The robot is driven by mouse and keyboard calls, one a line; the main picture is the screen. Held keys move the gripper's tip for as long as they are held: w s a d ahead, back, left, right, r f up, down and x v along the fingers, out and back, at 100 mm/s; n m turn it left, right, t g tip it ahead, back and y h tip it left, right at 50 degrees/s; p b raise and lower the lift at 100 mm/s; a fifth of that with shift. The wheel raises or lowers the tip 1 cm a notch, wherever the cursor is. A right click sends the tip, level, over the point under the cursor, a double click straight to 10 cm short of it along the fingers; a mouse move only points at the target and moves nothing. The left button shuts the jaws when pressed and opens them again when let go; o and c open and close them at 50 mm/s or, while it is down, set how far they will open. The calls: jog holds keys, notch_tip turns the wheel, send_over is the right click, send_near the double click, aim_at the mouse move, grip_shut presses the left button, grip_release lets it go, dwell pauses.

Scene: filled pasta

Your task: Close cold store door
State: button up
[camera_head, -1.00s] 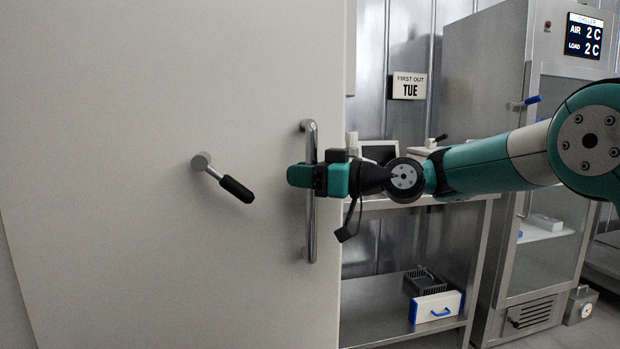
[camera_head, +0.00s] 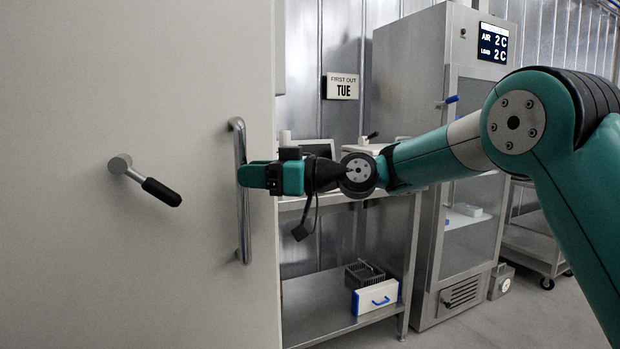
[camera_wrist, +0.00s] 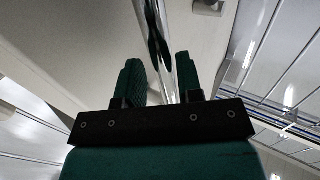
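The cold store door (camera_head: 100,250) is a large pale panel filling the left of the head view. Its upright metal pull handle (camera_head: 242,215) is near the door's right edge. My gripper (camera_head: 246,174) is at the handle's upper half, with its fingertips level with the bar. In the wrist view my gripper (camera_wrist: 160,72) has its two green fingers spread apart, and the shiny bar (camera_wrist: 152,18) runs between their tips. Gaps seem to show beside the bar; firm contact cannot be made out. A latch lever with a black grip (camera_head: 160,191) sticks out left of the handle.
Right of the door edge stands a steel shelf (camera_head: 310,312) with a white-and-blue box (camera_head: 375,298) and a dark crate (camera_head: 364,273). A steel chiller cabinet (camera_head: 408,70) stands behind my arm. Grey floor is clear at the lower right.

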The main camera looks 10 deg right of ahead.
jog(key=b+v, duration=0.4)
jog(key=v, duration=0.9)
jog(key=shift+d+b, duration=0.25)
jog(key=shift+b, duration=0.05)
jog(key=shift+s, duration=0.1)
